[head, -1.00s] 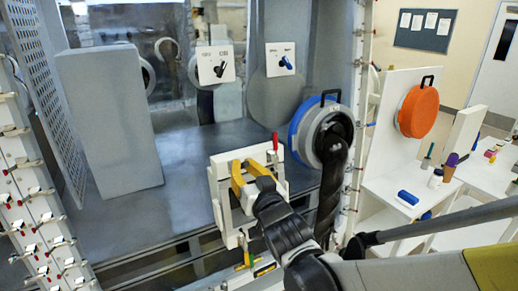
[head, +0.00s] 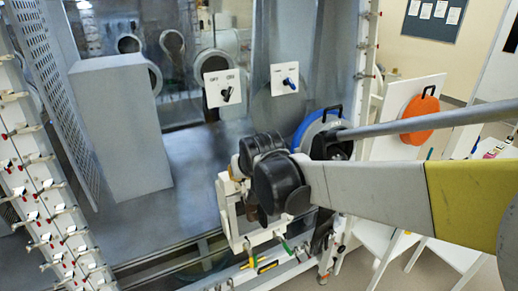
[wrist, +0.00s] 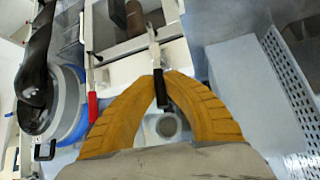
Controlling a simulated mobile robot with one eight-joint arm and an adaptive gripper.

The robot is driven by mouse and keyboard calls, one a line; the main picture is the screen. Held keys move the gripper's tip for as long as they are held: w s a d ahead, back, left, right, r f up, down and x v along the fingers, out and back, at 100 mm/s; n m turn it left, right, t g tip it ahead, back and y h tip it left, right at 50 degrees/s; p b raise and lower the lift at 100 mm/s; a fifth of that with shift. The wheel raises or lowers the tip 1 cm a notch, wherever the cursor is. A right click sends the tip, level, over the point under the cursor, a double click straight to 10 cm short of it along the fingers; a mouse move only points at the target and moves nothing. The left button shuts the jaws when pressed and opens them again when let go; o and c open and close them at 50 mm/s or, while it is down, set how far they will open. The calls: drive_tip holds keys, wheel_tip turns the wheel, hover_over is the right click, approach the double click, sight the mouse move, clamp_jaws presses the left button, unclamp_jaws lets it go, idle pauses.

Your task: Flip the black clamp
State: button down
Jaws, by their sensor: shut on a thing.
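The black clamp shows in the wrist view as a black handle (wrist: 163,99) on a metal arm, at the edge of a white frame (wrist: 140,48). My gripper (wrist: 161,80) has its two yellow fingers closed in around this handle, one on each side. A red-handled clamp (wrist: 92,108) is on the same frame, left of my fingers. In the head view the white frame (head: 232,208) shows in part, but my arm hides my fingers and the black handle.
A round port with a blue ring (wrist: 72,105) and a black glove is left of the frame in the wrist view. Green (head: 287,246) and yellow (head: 265,266) handles are below the frame. A grey block (head: 120,125) stands farther left behind the window.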

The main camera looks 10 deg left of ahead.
drive_tip(key=shift+w+a+f+g+h+p, duration=0.1)
drive_tip(key=shift+w+a+g+h+p, duration=0.2)
drive_tip(key=shift+g+h+p, duration=0.35)
drive_tip(key=shift+d+g, duration=0.1)
drive_tip(key=shift+g, duration=0.15)
drive_tip(key=c, duration=1.4)
unclamp_jaws()
drive_tip(key=shift+w+f, duration=0.1)
drive_tip(key=shift+c, duration=0.2)
drive_tip(key=v, duration=1.2)
